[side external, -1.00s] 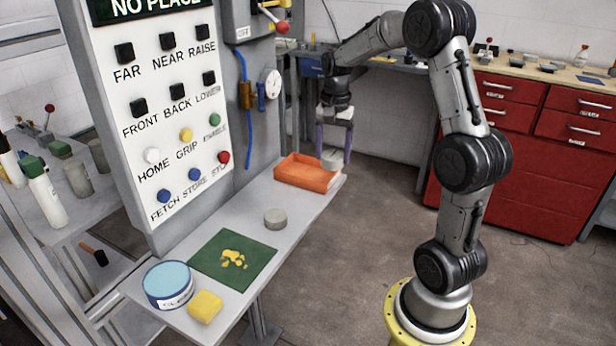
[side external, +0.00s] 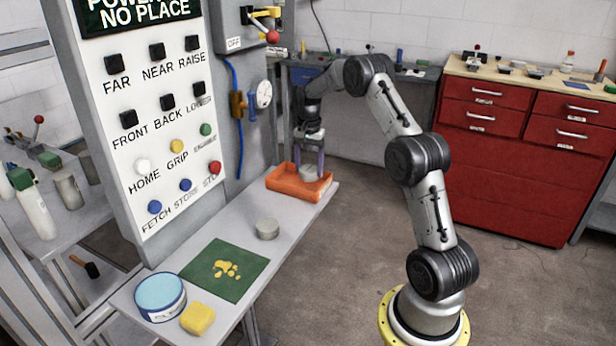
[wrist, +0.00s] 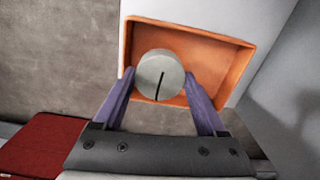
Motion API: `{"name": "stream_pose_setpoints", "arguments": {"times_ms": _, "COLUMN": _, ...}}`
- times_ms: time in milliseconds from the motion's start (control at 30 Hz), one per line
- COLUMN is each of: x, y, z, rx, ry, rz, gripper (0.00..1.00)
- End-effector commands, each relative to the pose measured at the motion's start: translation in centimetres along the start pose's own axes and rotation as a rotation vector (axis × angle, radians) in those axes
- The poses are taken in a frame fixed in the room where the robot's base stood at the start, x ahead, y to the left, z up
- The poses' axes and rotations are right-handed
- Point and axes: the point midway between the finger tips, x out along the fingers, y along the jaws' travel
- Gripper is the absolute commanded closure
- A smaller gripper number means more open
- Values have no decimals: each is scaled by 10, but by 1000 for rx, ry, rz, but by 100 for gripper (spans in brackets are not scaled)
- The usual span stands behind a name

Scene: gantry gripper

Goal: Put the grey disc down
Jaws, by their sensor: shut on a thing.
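My gripper (side external: 308,152) is shut on a grey disc (side external: 309,173). In the side view the disc shows against the right part of an orange tray (side external: 283,186) at the far end of the grey shelf. In the wrist view the disc (wrist: 160,76), with a dark line on its face, sits between the purple fingers and covers part of the near-left area of the tray (wrist: 236,68). I cannot tell whether it touches the tray floor. A second grey disc (side external: 267,229) lies on the shelf, nearer the camera than the tray.
A control panel (side external: 150,110) stands along the shelf's left side. A green mat (side external: 205,266) with yellow bits, a blue-topped tin (side external: 160,295) and a yellow block (side external: 197,318) are on the shelf's near end. Red drawers (side external: 500,165) stand at the right.

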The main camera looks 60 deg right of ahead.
Motion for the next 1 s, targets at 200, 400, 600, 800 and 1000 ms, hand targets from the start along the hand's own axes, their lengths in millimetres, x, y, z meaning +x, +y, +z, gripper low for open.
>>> {"name": "stream_pose_setpoints", "arguments": {"times_ms": 200, "x": 14, "y": -5, "z": -5, "rx": 0, "ry": -1, "rz": 1, "gripper": 94}}
{"name": "stream_pose_setpoints", "arguments": {"times_ms": 400, "x": 38, "y": -5, "z": -5, "rx": 0, "ry": 0, "rz": 0, "gripper": 94}}
{"name": "stream_pose_setpoints", "arguments": {"times_ms": 600, "x": 38, "y": -5, "z": -5, "rx": 0, "ry": 2, "rz": -2, "gripper": 94}}
{"name": "stream_pose_setpoints", "arguments": {"times_ms": 800, "x": 42, "y": -5, "z": -5, "rx": 0, "ry": 1, "rz": -1, "gripper": 22}}
{"name": "stream_pose_setpoints", "arguments": {"times_ms": 1000, "x": 42, "y": -5, "z": -5, "rx": 0, "ry": 0, "rz": 0, "gripper": 0}}
